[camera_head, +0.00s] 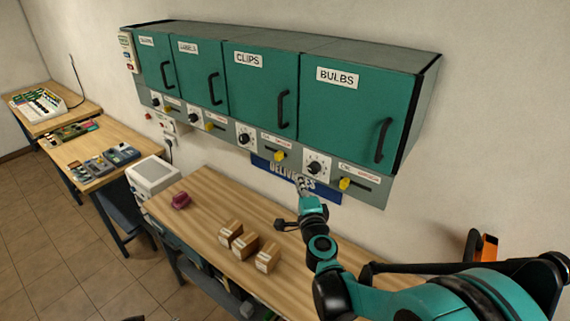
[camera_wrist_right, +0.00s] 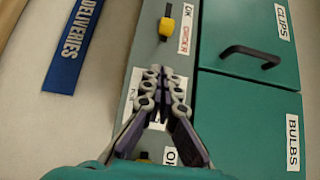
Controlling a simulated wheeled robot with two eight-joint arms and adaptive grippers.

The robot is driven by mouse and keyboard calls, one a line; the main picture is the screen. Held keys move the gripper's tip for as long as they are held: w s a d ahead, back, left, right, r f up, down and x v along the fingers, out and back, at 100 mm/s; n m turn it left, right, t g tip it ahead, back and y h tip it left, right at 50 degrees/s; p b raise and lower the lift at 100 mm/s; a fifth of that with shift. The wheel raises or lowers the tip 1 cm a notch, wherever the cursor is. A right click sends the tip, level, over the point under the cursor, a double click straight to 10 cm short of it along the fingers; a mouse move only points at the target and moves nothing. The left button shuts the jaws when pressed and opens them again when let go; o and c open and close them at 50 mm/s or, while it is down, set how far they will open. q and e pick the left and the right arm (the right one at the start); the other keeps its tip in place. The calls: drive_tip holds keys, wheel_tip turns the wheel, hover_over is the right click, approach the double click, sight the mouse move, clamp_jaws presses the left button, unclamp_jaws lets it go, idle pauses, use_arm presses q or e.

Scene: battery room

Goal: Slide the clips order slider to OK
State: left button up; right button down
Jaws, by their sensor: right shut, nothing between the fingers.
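The clips slider (camera_head: 280,155) is a small yellow knob in a slot below the green CLIPS door (camera_head: 262,85). It also shows at the top of the right wrist view (camera_wrist_right: 166,28), beside a label with OK on the left side and a red ORDER on the right side in the head view's sense. The knob appears nearer the ORDER end. My right gripper (camera_head: 302,185) is shut and empty, below and to the right of this knob, apart from it. In the wrist view its fingertips (camera_wrist_right: 155,75) cover part of the bulbs dial. My left gripper is out of view.
The bulbs slider (camera_head: 346,184) is another yellow knob to the right, under the BULBS door (camera_head: 355,105). A blue DELIVERIES sign (camera_head: 262,165) is on the wall behind the gripper. Brown boxes (camera_head: 245,245) stand on the wooden bench (camera_head: 205,205) below.

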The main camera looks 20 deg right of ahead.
approach(283, 156)
drive_tip(key=w+d, duration=0.1)
drive_tip(key=w+d+p, duration=0.1)
drive_tip(key=d, duration=0.1)
drive_tip(key=shift+d+f, duration=0.1)
drive_tip(key=w+a, duration=0.1)
drive_tip(key=w, duration=0.2)
drive_tip(key=shift+a+p, duration=0.35)
drive_tip(key=shift+a, duration=0.05)
drive_tip(key=shift+w+a, duration=0.35)
drive_tip(key=shift+w, duration=0.05)
drive_tip(key=shift+f, duration=0.1)
drive_tip(key=w+a+b, duration=0.1)
drive_tip(key=w, duration=0.1)
drive_tip(key=w+a+b, duration=0.1)
drive_tip(key=w+a, duration=0.1)
drive_tip(key=shift+w+a, duration=0.35)
drive_tip(key=shift+s, duration=0.1)
